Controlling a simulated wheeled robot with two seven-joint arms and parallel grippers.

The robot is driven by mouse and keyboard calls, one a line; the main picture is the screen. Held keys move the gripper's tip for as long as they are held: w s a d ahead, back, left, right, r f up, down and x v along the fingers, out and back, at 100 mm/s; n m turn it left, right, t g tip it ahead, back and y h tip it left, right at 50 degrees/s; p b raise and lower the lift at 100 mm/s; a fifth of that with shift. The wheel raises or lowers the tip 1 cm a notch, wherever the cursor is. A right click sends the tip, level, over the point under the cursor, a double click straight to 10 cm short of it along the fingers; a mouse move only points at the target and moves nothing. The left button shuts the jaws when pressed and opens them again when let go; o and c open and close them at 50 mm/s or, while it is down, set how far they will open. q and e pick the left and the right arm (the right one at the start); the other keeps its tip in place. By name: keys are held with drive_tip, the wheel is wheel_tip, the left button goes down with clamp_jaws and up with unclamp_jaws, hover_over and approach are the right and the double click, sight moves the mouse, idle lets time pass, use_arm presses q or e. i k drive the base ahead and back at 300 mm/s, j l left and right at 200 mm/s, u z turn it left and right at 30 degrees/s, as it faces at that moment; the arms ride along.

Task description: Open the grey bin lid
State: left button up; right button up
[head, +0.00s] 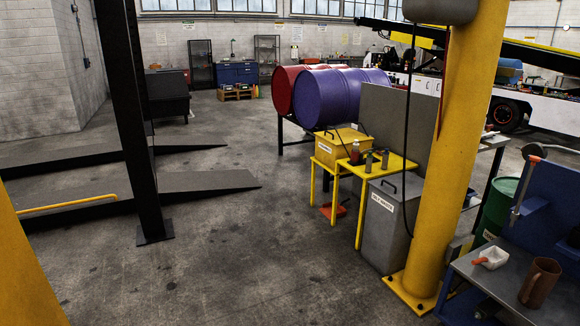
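The grey bin (382,234) stands on the floor right of centre, beside the yellow table and just left of the yellow pillar. It has a white label near the top of its front. Its grey lid (402,184) lies flat on top and looks closed, with a dark handle on it. The pillar and a hanging black cable run close to the bin's right side. Neither of my grippers is in view.
A yellow table (397,163) with small bottles and a yellow box (342,146) stand beside the bin. A yellow pillar (461,150) blocks the right side. A workbench (497,287) holds a scoop and brown jug. The floor (235,240) left of the bin is clear.

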sight(405, 182)
drive_tip(key=i+z, duration=0.1)
drive_tip(key=i, duration=0.55)
drive_tip(key=i+j+z, duration=0.15)
drive_tip(key=i, duration=0.45)
